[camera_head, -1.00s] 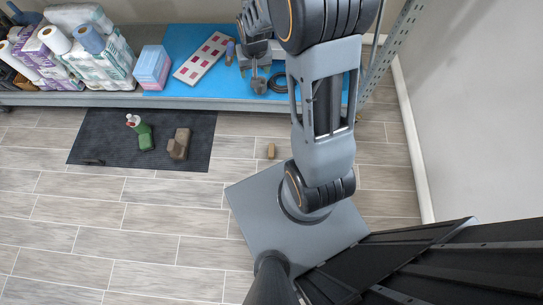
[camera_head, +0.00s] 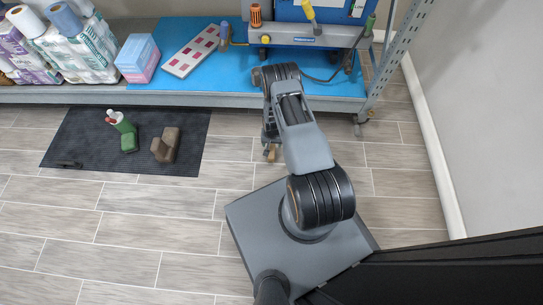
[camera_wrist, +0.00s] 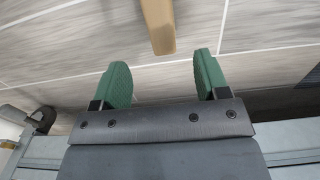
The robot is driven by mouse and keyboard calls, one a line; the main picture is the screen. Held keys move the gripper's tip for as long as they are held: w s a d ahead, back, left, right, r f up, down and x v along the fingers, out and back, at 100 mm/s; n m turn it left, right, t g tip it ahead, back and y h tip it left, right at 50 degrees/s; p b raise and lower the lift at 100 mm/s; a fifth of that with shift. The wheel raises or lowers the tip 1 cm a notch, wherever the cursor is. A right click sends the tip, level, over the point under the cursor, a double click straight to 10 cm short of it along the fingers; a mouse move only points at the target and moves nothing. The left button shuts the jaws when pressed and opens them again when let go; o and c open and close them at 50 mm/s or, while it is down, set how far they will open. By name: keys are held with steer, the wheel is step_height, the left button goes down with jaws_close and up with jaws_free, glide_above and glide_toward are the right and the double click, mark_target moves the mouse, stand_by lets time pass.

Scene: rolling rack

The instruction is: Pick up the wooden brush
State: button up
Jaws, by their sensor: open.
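A light-brown wooden piece, seemingly the wooden brush (camera_wrist: 158,25), shows in the wrist view at the top centre, just beyond my fingertips. Its upper part is cut off by the picture edge. In the head view the brush (camera_head: 271,155) is a small tan piece on the tiled floor in front of the rack, partly covered by my arm. My gripper (camera_wrist: 163,72) is open with two green finger pads. The brush end lies ahead of the gap between them, and nothing is between the pads. In the head view my wrist hides most of the gripper.
A dark mat (camera_head: 75,132) lies left on the floor, with a green bottle (camera_head: 128,138) and a brown block-like object (camera_head: 166,146) on it. The rack's blue lower shelf (camera_head: 215,82) and a metal post (camera_head: 387,55) stand behind. Floor left of my base is clear.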

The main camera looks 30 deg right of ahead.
mark_target(272, 151)
step_height(272, 151, down, 12)
steer(key=b, duration=0.5)
steer(key=shift+r, duration=0.2)
steer(key=shift+r, duration=0.1)
steer(key=c, duration=1.2)
steer(key=shift+o, duration=0.2)
steer(key=shift+r, duration=0.1)
